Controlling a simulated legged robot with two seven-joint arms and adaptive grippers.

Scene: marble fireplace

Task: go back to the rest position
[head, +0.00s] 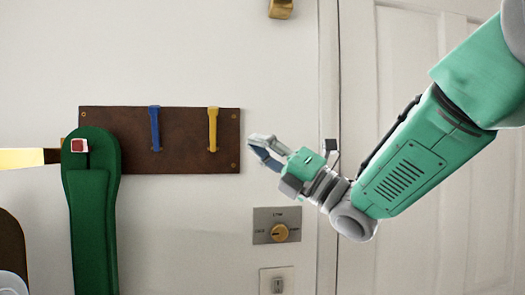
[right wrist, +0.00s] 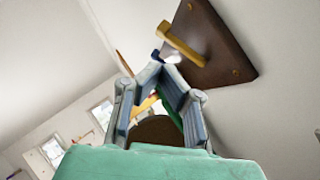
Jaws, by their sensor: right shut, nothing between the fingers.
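My right gripper (head: 256,144) is shut and empty, in front of the white wall just right of the brown hook board (head: 185,140). It touches nothing that I can see. In the right wrist view its fingers (right wrist: 155,70) meet at the tips, with the board (right wrist: 215,40) and its yellow hook (right wrist: 180,45) beyond. My right arm reaches in from the upper right of the head view. My left gripper is in neither view.
A green strap-like item (head: 92,215) hangs at the board's red hook (head: 78,146). A blue hook (head: 155,128) and a yellow hook are bare. A metal dial plate (head: 264,226) and a switch plate (head: 265,283) sit below my gripper. A white panelled door (head: 400,45) is at right.

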